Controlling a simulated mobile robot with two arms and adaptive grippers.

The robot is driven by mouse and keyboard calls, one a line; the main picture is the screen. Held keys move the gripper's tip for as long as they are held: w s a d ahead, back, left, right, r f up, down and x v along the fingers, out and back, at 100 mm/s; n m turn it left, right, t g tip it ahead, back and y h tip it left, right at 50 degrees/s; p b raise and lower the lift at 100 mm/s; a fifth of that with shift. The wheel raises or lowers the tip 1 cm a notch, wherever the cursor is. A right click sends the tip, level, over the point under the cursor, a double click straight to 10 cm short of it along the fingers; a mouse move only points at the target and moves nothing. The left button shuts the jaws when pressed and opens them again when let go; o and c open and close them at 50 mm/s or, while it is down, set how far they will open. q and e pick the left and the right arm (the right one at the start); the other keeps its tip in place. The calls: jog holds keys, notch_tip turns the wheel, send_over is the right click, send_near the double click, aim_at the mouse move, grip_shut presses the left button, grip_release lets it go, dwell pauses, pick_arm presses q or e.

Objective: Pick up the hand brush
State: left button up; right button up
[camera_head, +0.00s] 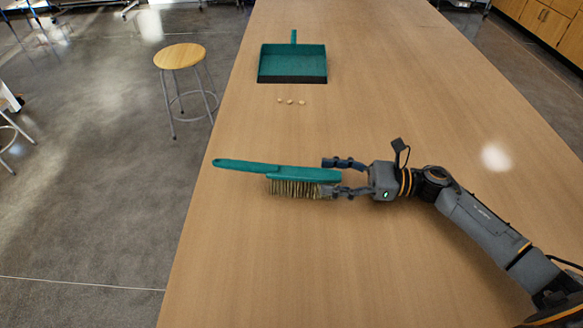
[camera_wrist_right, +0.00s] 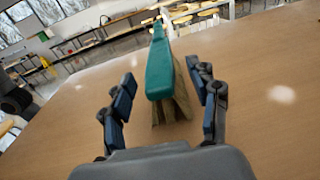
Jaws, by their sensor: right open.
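The hand brush (camera_head: 280,172) has a teal back and handle and pale bristles, and lies on the wooden table with its handle pointing left. My right gripper (camera_head: 342,177) is open at the bristle end of the brush, with one finger on the far side and one on the near side. In the right wrist view the brush (camera_wrist_right: 160,75) stands between the two spread fingers of my right gripper (camera_wrist_right: 165,100), with gaps visible on both sides. My left gripper is not in view.
A teal dustpan (camera_head: 292,64) lies farther back on the table (camera_head: 420,80), with several small pale pieces (camera_head: 291,101) in front of it. A round wooden stool (camera_head: 180,57) stands left of the table. The table's left edge is close to the brush handle.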

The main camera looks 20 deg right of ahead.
aim_at(306, 171)
jog(key=p+x, duration=0.2)
jog(key=x, duration=0.3)
jog(key=shift+w+a+r, duration=0.1)
jog(key=shift+a+r, duration=0.05)
jog(key=shift+w+a, duration=0.1)
jog(key=shift+a, duration=0.2)
jog(key=shift+d, duration=0.1)
jog(key=shift+c, duration=0.3)
